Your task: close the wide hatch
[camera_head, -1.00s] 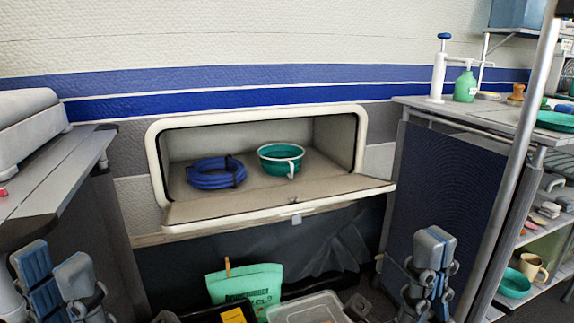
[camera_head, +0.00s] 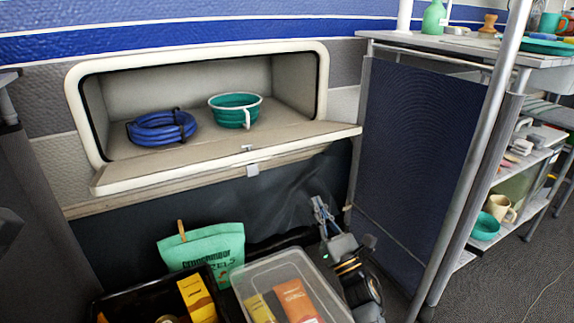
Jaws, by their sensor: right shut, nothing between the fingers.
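The wide hatch (camera_head: 195,160) is an opening in the wall with a white rounded frame. Its flap is folded down, nearly level, and juts out from the lower edge. A small catch (camera_head: 252,170) shows at the flap's front edge. A coiled blue hose (camera_head: 160,128) and a green bowl with a white rim (camera_head: 236,112) sit inside the hatch. My right gripper (camera_head: 321,206) is shut and empty, below and in front of the flap's right end, apart from it. My left gripper is not in view.
Below the hatch are a green bag (camera_head: 203,250), a black crate (camera_head: 150,296) and a clear bin (camera_head: 290,270) with boxes. A dark blue panel (camera_head: 415,150) under a counter stands to the right, with a metal post (camera_head: 480,150). A dark cabinet side stands at the left.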

